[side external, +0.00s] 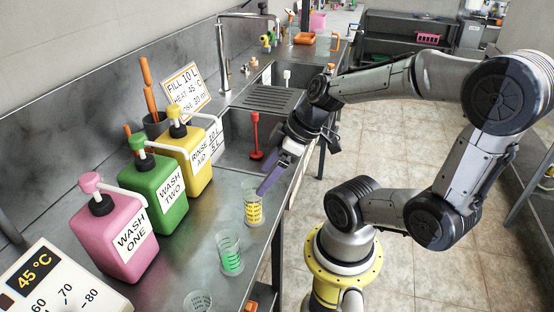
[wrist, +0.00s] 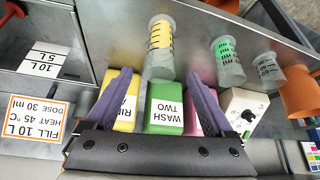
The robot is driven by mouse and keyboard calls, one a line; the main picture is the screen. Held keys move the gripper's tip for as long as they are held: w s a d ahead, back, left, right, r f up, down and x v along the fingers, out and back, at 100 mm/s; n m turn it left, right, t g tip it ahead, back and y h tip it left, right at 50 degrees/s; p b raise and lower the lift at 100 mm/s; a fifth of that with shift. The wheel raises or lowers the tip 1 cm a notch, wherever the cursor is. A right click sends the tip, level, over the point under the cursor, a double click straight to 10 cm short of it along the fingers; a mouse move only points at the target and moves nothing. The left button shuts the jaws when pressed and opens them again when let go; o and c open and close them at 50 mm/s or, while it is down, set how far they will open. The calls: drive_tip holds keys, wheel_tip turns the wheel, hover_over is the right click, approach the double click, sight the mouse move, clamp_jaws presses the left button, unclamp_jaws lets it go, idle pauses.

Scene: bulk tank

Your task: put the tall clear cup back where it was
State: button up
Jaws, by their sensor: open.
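Two tall clear measuring cups stand upright near the front edge of the steel counter. One has yellow contents or markings (side external: 253,204) and also shows in the wrist view (wrist: 160,42). The other has green ones (side external: 230,254) and also shows in the wrist view (wrist: 227,62). I cannot tell which is the task's cup. My gripper (side external: 262,189) has purple fingers, open with nothing held. Its tips are close beside the yellow-marked cup's rim in the side view. In the wrist view (wrist: 159,75) the cup lies just beyond the gap between the fingers.
A shorter clear cup (side external: 198,302) stands past the green-marked one. Pink (side external: 118,232), green (side external: 158,186) and yellow (side external: 190,155) pump bottles line the back of the counter. A sink with a red plunger-like tool (side external: 256,135) is beyond. An orange container (wrist: 298,93) shows at right in the wrist view.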

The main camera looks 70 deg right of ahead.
drive_tip(key=s+a+r+m+h, duration=0.1)
drive_tip(key=a+r, duration=0.3)
drive_tip(key=r, duration=0.4)
drive_tip(key=shift+s+a+m, duration=0.35)
drive_tip(key=shift+s+m, duration=0.25)
drive_tip(key=shift+s, duration=0.2)
idle(1.2)
